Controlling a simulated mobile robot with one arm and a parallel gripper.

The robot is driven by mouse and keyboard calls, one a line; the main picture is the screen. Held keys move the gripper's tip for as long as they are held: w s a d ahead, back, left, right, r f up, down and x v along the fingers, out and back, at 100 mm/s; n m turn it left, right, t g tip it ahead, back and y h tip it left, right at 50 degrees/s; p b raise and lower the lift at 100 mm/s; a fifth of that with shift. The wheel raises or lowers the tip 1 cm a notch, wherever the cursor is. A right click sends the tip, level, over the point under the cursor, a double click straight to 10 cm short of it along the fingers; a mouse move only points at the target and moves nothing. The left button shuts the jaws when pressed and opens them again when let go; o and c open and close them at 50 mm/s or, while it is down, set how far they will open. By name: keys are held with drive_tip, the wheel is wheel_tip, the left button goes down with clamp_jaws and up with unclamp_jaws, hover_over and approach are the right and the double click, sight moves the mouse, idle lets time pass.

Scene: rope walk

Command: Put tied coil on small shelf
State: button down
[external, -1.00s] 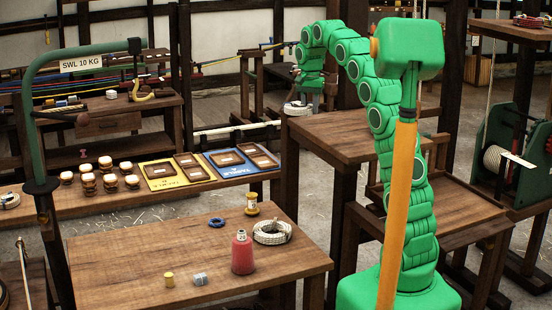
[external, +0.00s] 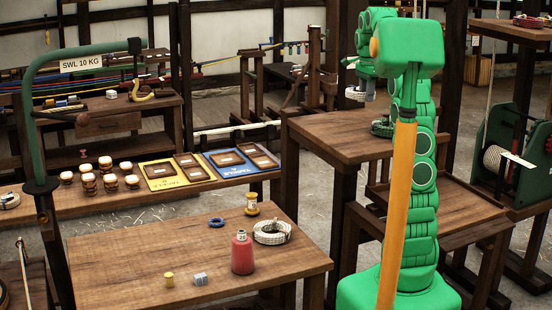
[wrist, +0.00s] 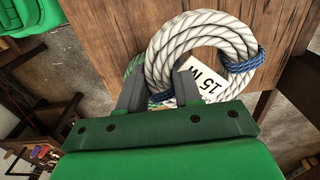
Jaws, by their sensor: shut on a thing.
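A white rope coil bound with blue ties, with a tag reading "15 M", fills much of the wrist view (wrist: 205,32). My gripper (wrist: 158,88) is shut on its near left part. In the external view, my gripper (external: 362,86) holds the coil (external: 353,94) in the air at the far edge of a raised wooden top (external: 325,134). A lower wooden surface with a raised edge (external: 455,204) is at right, partly hidden by my arm. Which surface is the small shelf I cannot tell.
A green coil (external: 382,129) lies on the raised top's right side, partly behind my arm. Another white coil (external: 272,232), a red bottle (external: 242,252) and small items are on the front bench.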

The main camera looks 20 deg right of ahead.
drive_tip(key=w+f, duration=0.1)
drive_tip(key=w, duration=0.1)
drive_tip(key=w+d+f, duration=0.1)
drive_tip(key=w, duration=0.2)
drive_tip(key=w+d+f, duration=0.1)
drive_tip(key=w, duration=0.1)
drive_tip(key=shift+w+f, duration=0.35)
hover_over(354, 124)
drive_tip(key=s, duration=0.1)
wheel_tip(354, 124, down, 4)
drive_tip(key=shift+f, duration=0.15)
drive_tip(key=shift+w+d+f, duration=0.1)
drive_tip(key=shift+w+f, duration=0.45)
drive_tip(key=shift+f, duration=1.65)
drive_tip(key=c, duration=0.8)
unclamp_jaws()
drive_tip(key=shift+f, duration=0.1)
drive_tip(key=shift+r, duration=3.85)
